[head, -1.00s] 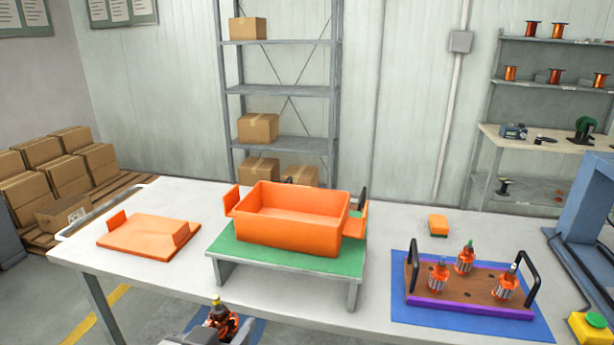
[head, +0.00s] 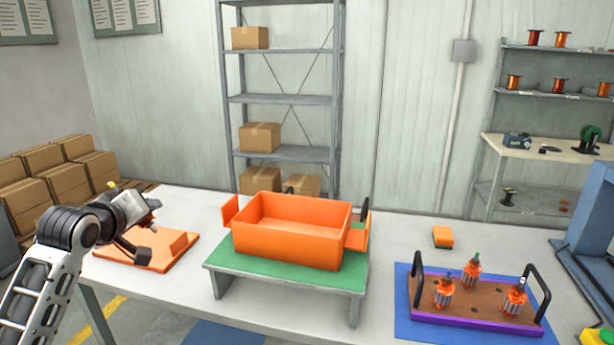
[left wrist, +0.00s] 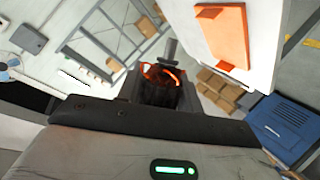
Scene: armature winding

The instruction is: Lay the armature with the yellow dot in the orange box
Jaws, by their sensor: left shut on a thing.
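The orange box (head: 290,240) stands open on a green-topped stand (head: 225,268) in the middle of the table, and its visible inside looks empty. My left gripper (head: 145,222) is raised above the table, left of the box and over the orange lid. It is shut on an armature, whose orange-copper windings show between the jaws in the left wrist view (left wrist: 160,76). In the head view the gripper mostly hides this armature; a small yellow tip (head: 112,186) shows above the gripper. My right gripper is not in view.
The orange lid (head: 140,255) lies flat at the table's left. A brown rack (head: 475,302) with black handles holds three other armatures on a blue mat (head: 405,325) at right. An orange-and-green block (head: 442,237) lies behind it. Bare table separates lid and stand.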

